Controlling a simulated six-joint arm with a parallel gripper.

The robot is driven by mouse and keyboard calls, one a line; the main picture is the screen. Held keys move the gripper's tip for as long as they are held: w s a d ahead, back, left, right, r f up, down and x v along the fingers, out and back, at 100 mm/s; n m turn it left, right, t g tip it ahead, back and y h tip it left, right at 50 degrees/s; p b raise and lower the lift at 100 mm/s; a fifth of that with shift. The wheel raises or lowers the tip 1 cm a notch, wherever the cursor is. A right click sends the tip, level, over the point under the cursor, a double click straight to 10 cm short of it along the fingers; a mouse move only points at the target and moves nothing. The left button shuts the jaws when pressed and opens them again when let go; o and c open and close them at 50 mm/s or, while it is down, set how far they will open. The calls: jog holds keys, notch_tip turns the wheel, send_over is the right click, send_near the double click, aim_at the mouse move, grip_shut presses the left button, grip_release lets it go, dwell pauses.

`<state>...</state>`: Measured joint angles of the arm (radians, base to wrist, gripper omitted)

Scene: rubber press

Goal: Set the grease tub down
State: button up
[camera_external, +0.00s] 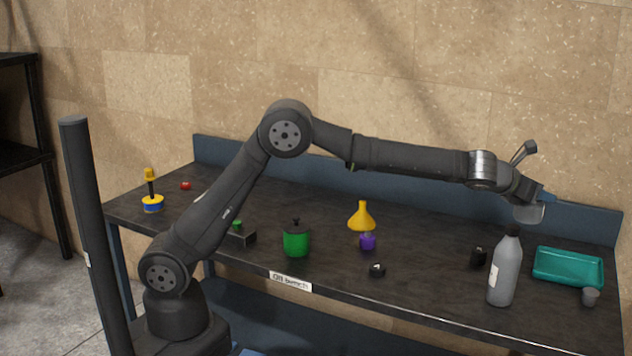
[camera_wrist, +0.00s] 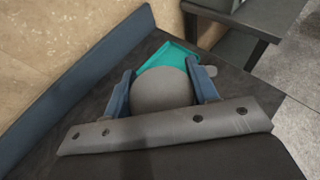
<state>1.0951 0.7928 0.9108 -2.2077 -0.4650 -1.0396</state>
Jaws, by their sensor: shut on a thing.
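My gripper (camera_external: 536,199) is at the right end of the bench, in the air near the back edge. Its two blue fingers (camera_wrist: 160,92) are shut on a round grey tub (camera_wrist: 162,90), which I take to be the grease tub. In the external view the grey tub (camera_external: 527,213) hangs below the wrist, above the bench top and behind the tall bottle. The fingers press on its opposite sides. Its underside is hidden in the wrist view.
A teal tray (camera_external: 568,280) lies at the bench's right, empty. A grey bottle (camera_external: 503,272), a black item (camera_external: 478,257) and a small grey cup (camera_external: 590,297) stand near it. A green pot (camera_external: 296,242) and yellow funnel (camera_external: 362,218) are mid-bench. A blue ledge (camera_external: 400,188) runs behind.

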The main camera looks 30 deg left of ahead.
jog(key=s+d+f, duration=0.2)
jog(key=s+d, duration=0.4)
jog(key=s, duration=0.2)
jog(key=s+d+f+n+t+y, duration=0.25)
jog(key=s+f, duration=0.25)
jog(key=f, duration=0.4)
jog(key=shift+n+g+y, duration=0.25)
jog(key=shift+n+y, duration=0.3)
jog(key=shift+y, duration=0.1)
jog(key=shift+w+a+f, duration=0.15)
jog(key=shift+w+f, duration=2.65)
jog(key=shift+f, duration=0.05)
jog(key=shift+w+a+f, duration=0.15)
jog(key=shift+w+f, duration=2.65)
jog(key=shift+f, duration=0.05)
jog(key=shift+f, duration=0.1)
jog(key=o, duration=1.3)
